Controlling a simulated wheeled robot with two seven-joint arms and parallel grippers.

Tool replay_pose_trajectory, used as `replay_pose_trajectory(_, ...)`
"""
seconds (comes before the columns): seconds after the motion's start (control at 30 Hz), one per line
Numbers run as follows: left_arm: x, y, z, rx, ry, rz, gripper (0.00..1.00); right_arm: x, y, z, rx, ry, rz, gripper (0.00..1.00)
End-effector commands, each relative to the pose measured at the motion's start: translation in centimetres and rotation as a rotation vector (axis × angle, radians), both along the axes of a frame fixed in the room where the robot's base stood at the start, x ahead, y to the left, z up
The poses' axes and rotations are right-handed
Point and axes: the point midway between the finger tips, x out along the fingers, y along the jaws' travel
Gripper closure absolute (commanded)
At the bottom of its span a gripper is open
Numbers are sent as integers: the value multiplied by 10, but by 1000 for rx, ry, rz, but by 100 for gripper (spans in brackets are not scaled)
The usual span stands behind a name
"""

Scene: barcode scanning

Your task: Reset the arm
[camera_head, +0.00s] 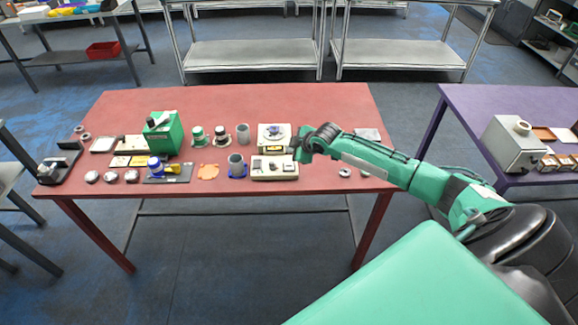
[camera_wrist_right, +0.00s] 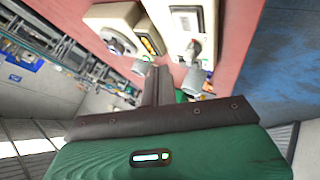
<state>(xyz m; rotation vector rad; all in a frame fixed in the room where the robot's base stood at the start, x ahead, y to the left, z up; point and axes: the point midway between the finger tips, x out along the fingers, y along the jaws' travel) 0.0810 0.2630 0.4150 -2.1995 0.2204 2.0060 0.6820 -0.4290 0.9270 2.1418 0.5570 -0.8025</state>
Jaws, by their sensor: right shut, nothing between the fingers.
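My right arm (camera_head: 375,158) reaches in from the right over the red table (camera_head: 335,105). Its gripper (camera_head: 297,149) is at the right side of two pale bench devices, the rear one with a round plate (camera_head: 274,130) and the front one low and boxy (camera_head: 275,172). In the right wrist view the gripper's dark fingers (camera_wrist_right: 156,84) are together with nothing between them. The devices show beyond the fingertips there. Whether the fingertips touch a device cannot be told. My left gripper is not in view.
The table's back right is mostly clear. A purple table (camera_head: 460,100) with a pale machine (camera_head: 512,145) stands at right.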

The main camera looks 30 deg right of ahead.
Motion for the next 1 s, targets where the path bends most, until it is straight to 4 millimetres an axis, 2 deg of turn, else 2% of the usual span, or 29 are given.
replay_pose_trajectory(0.3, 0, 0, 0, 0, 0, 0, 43, -1, 2, -2, 2, 3, 1, 100)
replay_pose_trajectory(0.37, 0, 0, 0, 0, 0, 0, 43, -6, 11, -6, 8, 14, 7, 100)
replay_pose_trajectory(0.47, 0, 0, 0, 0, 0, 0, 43, -25, 43, -23, 32, 52, 23, 100)
replay_pose_trajectory(0.6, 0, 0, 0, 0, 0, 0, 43, -78, 113, -52, 91, 139, 38, 100)
replay_pose_trajectory(0.7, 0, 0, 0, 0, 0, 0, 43, -122, 157, -63, 133, 199, 21, 100)
replay_pose_trajectory(0.83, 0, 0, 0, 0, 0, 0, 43, -179, 197, -66, 183, 269, -36, 100)
replay_pose_trajectory(1.0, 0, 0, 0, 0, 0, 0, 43, -251, 224, -56, 240, 349, -173, 100)
